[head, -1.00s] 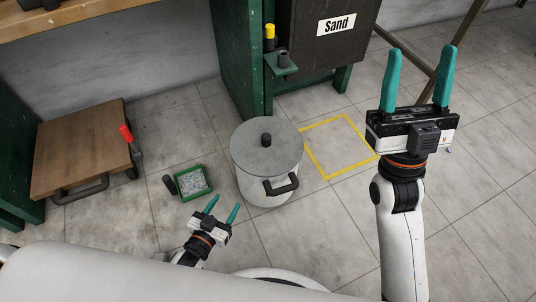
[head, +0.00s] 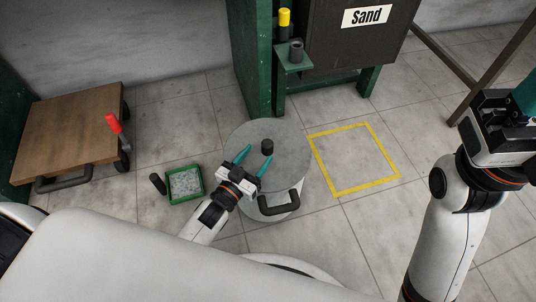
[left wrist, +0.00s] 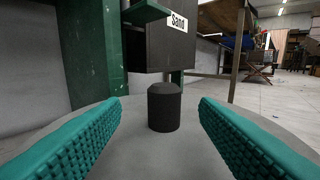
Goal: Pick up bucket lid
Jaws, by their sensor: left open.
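The bucket lid (head: 285,138) is a grey disc with a black knob (head: 267,147) at its middle. It sits on the white bucket (head: 262,208), which has a black side handle. My left gripper (head: 252,161) is open just above the lid, with its teal fingers pointing toward the knob. In the left wrist view the knob (left wrist: 164,108) stands ahead between the open fingers, not touching them. My right gripper is at the right edge of the head view, partly cut off, with only part of a teal finger (head: 525,95) showing.
A yellow floor square (head: 318,165) lies empty right of the bucket. A green tray (head: 203,189) and a wooden-topped cart (head: 70,130) stand to the left. A dark bin labelled Sand (head: 340,45) hangs behind, beside a green post (head: 252,60) and a small shelf.

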